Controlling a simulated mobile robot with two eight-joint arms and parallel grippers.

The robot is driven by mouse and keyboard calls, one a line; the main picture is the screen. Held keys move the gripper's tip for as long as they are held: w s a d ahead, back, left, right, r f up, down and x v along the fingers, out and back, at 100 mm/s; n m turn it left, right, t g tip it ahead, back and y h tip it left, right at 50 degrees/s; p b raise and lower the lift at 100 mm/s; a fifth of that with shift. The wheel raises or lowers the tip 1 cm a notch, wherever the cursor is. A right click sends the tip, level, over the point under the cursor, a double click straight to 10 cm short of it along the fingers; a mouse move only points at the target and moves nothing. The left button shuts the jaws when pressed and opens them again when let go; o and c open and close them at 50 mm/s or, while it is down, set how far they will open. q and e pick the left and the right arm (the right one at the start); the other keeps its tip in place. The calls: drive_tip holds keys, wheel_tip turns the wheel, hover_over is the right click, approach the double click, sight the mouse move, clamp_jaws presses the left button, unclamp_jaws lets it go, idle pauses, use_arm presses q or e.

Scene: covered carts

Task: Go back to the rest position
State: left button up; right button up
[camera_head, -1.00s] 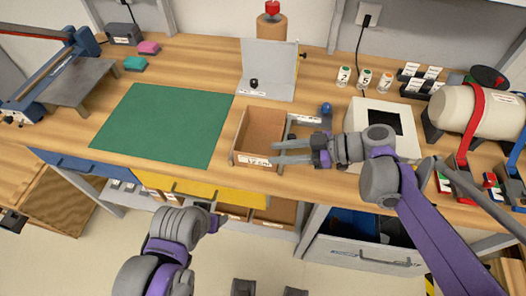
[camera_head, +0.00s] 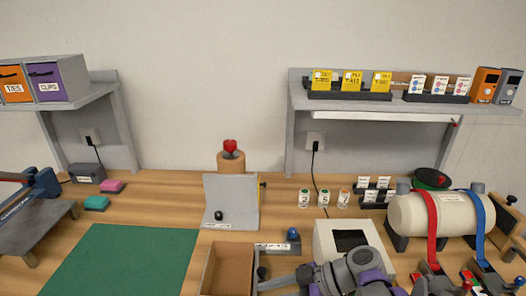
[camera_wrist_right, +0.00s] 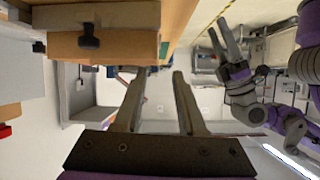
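My right gripper (camera_wrist_right: 160,72) is open in the right wrist view, its two fingers apart with nothing between them. In the head view my right arm (camera_head: 350,272) comes in at the bottom, right of the open cardboard box (camera_head: 228,268), and its gripper is partly cut off by the lower edge. My left gripper (camera_wrist_right: 222,40) shows only in the right wrist view, at upper right. Its fingers look apart and empty.
The bench holds a green mat (camera_head: 125,262), a grey upright panel (camera_head: 232,197), a white box (camera_head: 340,238) and a strapped cream cylinder (camera_head: 440,214). Wall shelves carry an orange bin (camera_head: 15,88), a purple bin (camera_head: 58,80) and yellow packets (camera_head: 351,82).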

drive_tip(key=s+m+h, duration=0.1)
drive_tip(key=s+d+f+m+h, duration=0.1)
drive_tip(key=m, duration=0.1)
drive_tip(key=s+d+f+m+t+h+p, duration=0.1)
drive_tip(key=s, duration=0.1)
drive_tip(key=shift+d, duration=0.15)
drive_tip(key=s+d+f+m+t+h+p, duration=0.2)
drive_tip(key=s+d+m+h, duration=0.2)
drive_tip(key=d+m+h, duration=0.1)
drive_tip(key=s+d+f+m+t+h+p, duration=0.1)
drive_tip(key=s+d+f+m+h, duration=0.1)
drive_tip(key=s+d+m+h, duration=0.2)
drive_tip(key=d+m, duration=0.3)
drive_tip(key=d, duration=0.2)
drive_tip(key=shift+s+m+t+h+p, duration=0.2)
drive_tip(key=shift+m+t+h+p, duration=0.1)
drive_tip(key=shift+t+h+p, duration=0.1)
